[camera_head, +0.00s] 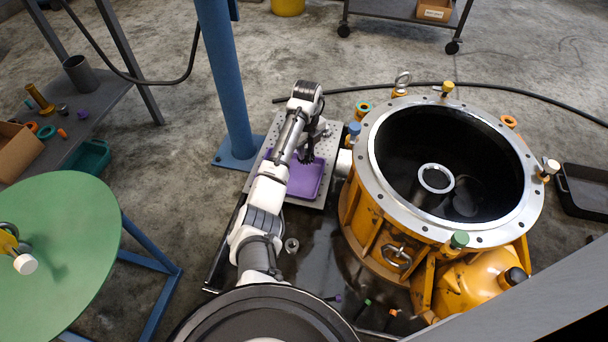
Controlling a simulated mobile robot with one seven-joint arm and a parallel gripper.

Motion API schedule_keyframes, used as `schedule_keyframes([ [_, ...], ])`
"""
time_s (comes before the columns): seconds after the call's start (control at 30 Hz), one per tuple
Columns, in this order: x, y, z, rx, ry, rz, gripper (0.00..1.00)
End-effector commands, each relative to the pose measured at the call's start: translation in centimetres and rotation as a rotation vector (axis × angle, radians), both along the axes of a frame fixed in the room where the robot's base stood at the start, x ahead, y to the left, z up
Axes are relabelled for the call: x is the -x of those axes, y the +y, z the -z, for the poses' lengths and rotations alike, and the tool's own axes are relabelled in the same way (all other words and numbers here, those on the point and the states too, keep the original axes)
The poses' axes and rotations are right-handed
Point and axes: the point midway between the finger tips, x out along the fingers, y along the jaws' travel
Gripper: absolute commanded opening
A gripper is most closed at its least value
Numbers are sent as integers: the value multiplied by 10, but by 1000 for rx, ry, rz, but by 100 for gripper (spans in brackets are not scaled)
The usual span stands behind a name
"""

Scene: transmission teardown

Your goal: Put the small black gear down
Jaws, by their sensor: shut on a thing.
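My gripper (307,158) is small and dark in the camera_head view, at the far end of my white and grey arm. It is over the upper right part of a shallow purple tray (300,188). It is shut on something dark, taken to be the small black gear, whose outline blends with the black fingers. Its height above the tray is hard to tell.
The tray is on a grey plate (328,204) with holes. A large yellow housing (367,232) with a silver rim stands close on the right. A blue post (221,75) rises behind on the left. A round green table (70,235) is at the left.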

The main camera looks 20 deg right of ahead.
Motion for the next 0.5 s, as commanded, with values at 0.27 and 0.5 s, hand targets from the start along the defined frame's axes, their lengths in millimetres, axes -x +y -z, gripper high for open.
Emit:
schedule_keyframes([
  [0.27, 0, 0, 63, -1, -1, -1, 0],
  [0.5, 0, 0, 79, 0, -1, -1, 0],
])
